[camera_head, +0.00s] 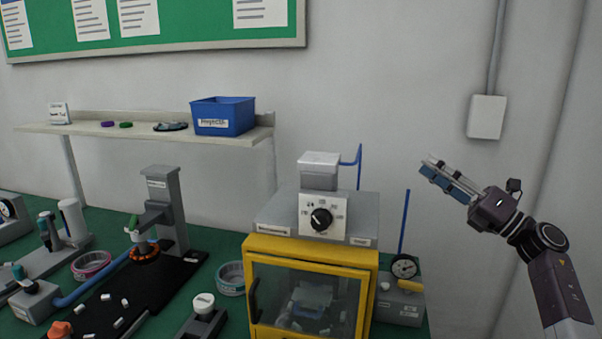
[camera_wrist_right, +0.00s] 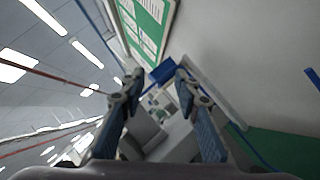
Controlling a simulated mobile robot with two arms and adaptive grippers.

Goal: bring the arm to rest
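My right gripper (camera_head: 430,167) is raised in the air at the right of the head view, pointing left and slightly up. It is clear of the bench and to the right of the yellow-framed machine. In the right wrist view the same gripper (camera_wrist_right: 158,84) shows its two blue-padded fingers spread apart with nothing between them. My left gripper does not show in either view.
The yellow-framed machine (camera_head: 310,248) with a dial stands on the green bench, beside a gauge (camera_head: 404,267). A press stand (camera_head: 164,205) is at the left. A shelf (camera_head: 90,130) holds a blue bin (camera_head: 223,116). A wall box (camera_head: 486,117) is behind my right gripper.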

